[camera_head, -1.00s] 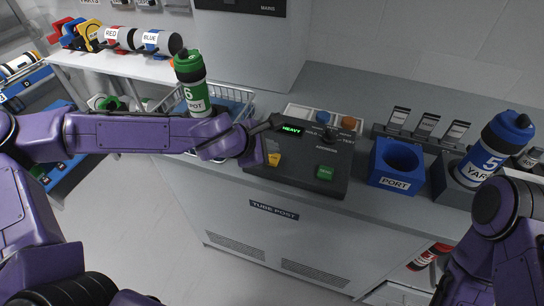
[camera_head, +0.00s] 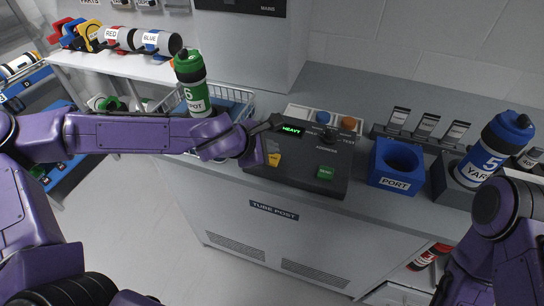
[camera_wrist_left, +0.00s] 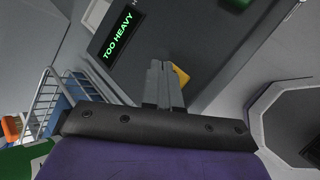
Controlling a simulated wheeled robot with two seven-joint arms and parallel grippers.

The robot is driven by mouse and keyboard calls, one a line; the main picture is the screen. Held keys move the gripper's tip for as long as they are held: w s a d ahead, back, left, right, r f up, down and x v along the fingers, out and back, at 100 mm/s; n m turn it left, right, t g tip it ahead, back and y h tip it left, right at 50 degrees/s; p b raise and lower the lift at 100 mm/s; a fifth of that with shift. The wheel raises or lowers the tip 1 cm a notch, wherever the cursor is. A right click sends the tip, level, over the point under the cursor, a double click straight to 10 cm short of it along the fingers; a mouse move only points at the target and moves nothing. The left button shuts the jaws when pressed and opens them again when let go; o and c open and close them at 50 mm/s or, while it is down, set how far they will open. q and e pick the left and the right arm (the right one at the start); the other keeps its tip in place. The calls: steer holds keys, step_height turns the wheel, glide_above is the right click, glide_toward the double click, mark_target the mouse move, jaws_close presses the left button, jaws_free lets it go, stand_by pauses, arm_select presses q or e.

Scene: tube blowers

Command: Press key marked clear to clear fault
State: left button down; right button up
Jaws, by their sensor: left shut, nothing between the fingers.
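The dark control panel (camera_head: 300,180) stands on the counter. Its green-lit display reads HEAVY in the head view, and the display (camera_wrist_left: 117,32) reads TOO HEAVY in the left wrist view. A yellow key (camera_head: 274,160) is at the panel's left and a green key (camera_head: 326,172) at its right; I cannot read either marking. My left gripper (camera_head: 277,119) is shut and empty over the panel's left side, near the display. In the left wrist view its fingers (camera_wrist_left: 161,68) partly cover the yellow key (camera_wrist_left: 181,76). I cannot tell whether they touch the panel. My right gripper is out of view.
A blue PORT holder (camera_head: 396,184) and a blue canister (camera_head: 492,150) stand to the right. A green canister (camera_head: 190,82) and wire basket (camera_head: 236,97) are behind my left forearm.

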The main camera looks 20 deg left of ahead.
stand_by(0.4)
arm_select(q)
steer(key=shift+f, duration=0.45)
steer(key=shift+f+b, duration=0.35)
steer(key=shift+f, duration=0.1)
stand_by(0.6)
steer(key=shift+r+p, duration=0.9)
steer(key=shift+p, duration=0.1)
step_height(320, 180, up, 5)
steer(key=p, duration=0.5)
steer(key=shift+r, duration=0.1)
